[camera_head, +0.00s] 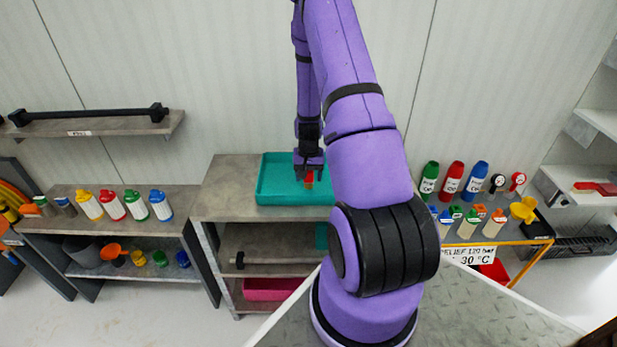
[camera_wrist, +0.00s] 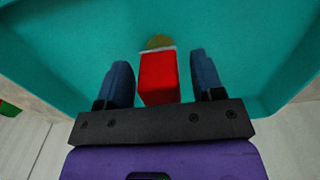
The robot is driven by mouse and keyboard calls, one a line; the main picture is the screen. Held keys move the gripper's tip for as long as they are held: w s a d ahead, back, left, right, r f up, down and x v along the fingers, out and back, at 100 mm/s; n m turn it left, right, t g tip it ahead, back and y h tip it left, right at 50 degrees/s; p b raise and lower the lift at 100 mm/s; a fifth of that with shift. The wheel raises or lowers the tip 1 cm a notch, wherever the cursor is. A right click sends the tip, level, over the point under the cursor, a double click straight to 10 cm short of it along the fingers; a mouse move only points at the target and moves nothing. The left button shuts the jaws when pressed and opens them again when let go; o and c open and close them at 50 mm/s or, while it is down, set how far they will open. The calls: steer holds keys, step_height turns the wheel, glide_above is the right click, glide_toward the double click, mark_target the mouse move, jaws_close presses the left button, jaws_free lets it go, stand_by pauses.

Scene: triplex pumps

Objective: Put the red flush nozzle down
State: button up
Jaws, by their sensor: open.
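The red flush nozzle (camera_wrist: 158,76) is between my gripper's two fingers in the wrist view, with a visible gap on each side. It has a red body with a pale band and a yellowish end. In the head view the nozzle (camera_head: 309,178) shows as a small red and tan piece just below the fingertips, over the teal tray (camera_head: 264,186). My gripper (camera_head: 309,172) points down into the tray with its fingers open around the nozzle. The fingers also show in the wrist view (camera_wrist: 164,82). Whether the nozzle touches the tray floor is hard to tell.
The tray stands on a grey shelf unit (camera_head: 222,190). A left shelf (camera_head: 185,200) holds several coloured bottles. A table on the right carries bottles, gauges and small parts, with a yellow funnel (camera_head: 523,209). The rest of the tray floor looks clear.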

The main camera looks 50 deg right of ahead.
step_height(320, 180, up, 11)
steer(key=shift+r, duration=0.1)
steer(key=s+a+r+n+t, duration=0.1)
steer(key=a+r+n, duration=0.2)
steer(key=a+r, duration=0.75)
steer(key=s+a+r+n+t, duration=0.1)
steer(key=a+r+n+t, duration=0.1)
steer(key=a+r, duration=0.9)
steer(key=s+a+r+n+t, duration=0.1)
steer(key=s+a+r+n, duration=0.1)
steer(key=s+a+r, duration=0.2)
steer(key=s+a+r+n+t, duration=0.1)
steer(key=s+a+r+n, duration=0.2)
steer(key=s+a+r, duration=0.2)
steer(key=shift+s+a+r, duration=0.2)
steer(key=shift+s+r, duration=1.7)
steer(key=shift+s, duration=1.95)
